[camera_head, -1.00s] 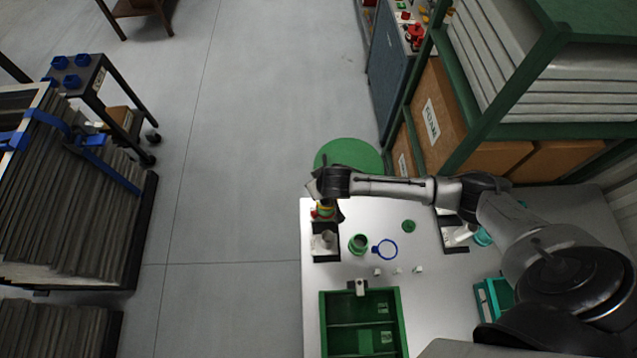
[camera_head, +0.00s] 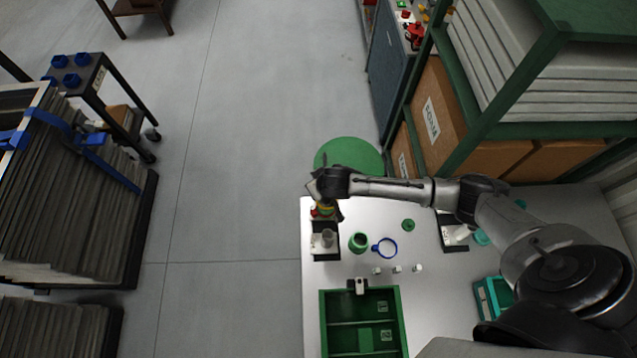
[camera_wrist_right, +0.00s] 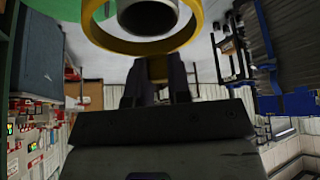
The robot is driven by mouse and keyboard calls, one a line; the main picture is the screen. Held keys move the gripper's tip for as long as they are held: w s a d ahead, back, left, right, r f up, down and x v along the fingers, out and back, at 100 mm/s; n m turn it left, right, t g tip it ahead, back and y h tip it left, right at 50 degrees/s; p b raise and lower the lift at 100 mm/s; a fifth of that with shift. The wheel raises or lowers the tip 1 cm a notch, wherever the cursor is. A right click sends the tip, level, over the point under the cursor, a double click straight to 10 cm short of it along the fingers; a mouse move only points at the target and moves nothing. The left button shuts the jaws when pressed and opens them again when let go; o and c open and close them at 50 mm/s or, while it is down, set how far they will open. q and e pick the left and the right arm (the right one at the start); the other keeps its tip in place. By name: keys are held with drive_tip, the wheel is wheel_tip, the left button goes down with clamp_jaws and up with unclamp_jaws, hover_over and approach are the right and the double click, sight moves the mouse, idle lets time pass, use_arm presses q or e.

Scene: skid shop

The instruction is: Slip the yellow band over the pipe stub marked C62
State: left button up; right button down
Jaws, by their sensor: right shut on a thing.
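My right gripper (camera_head: 322,198) is above the far left corner of the white table and shut on the yellow band (camera_wrist_right: 150,47). In the right wrist view the band hangs by its near edge between the fingers (camera_wrist_right: 158,85). A grey hollow pipe end (camera_wrist_right: 148,18) shows within the ring; I cannot tell whether the band is around it or only in line with it. In the head view a dark base (camera_head: 326,255) with a grey stub (camera_head: 328,238) stands just below the gripper. Red, yellow and green show under the gripper, small and partly hidden. I cannot read the C62 mark.
A green cup-like part (camera_head: 358,242), a blue ring (camera_head: 385,248), a small green disc (camera_head: 408,225) and small white pieces (camera_head: 397,269) lie on the table (camera_head: 440,300). A green divided tray (camera_head: 323,325) is at the front. Green shelving (camera_head: 480,135) stands at the right.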

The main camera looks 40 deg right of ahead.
drive_tip(key=shift+f, duration=0.3)
drive_tip(key=shift+f, duration=0.2)
idle(0.3)
drive_tip(key=shift+f, duration=0.5)
drive_tip(key=shift+p, duration=0.5)
idle(0.4)
idle(0.6)
drive_tip(key=shift+p, duration=0.3)
drive_tip(key=shift+f, duration=0.1)
idle(0.5)
